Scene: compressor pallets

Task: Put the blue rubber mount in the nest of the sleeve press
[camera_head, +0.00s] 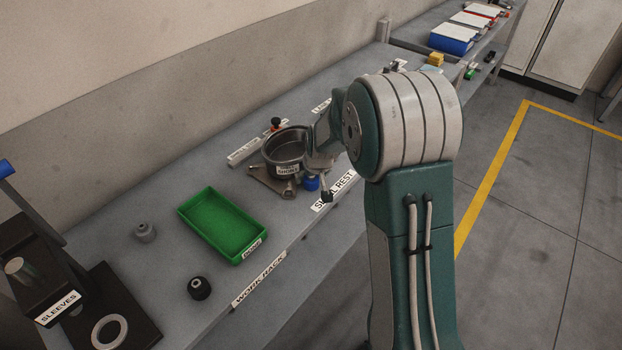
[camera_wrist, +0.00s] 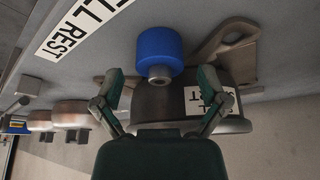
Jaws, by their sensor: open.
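The blue rubber mount (camera_head: 311,183) stands on the bench beside the metal shell, in the head view. In the wrist view the blue mount (camera_wrist: 159,47) shows with a short grey metal stub facing the camera. My gripper (camera_wrist: 161,76) is open, with one finger to each side of the stub end and nothing visibly held. In the head view my gripper (camera_head: 325,188) is partly hidden by my arm, close to the mount. A black machine labelled SLEEVES (camera_head: 50,275), apparently the sleeve press, stands at the lower left, cut by the frame. A pale ring (camera_head: 109,332) lies on its base; I cannot tell whether this is the nest.
The round metal shell (camera_head: 285,165) on its footed base is right beside the mount and also fills the wrist view's middle (camera_wrist: 165,103). A green tray (camera_head: 190,213), a grey mount (camera_head: 145,233) and a black mount (camera_head: 199,288) stand on the bench, with clear bench between them.

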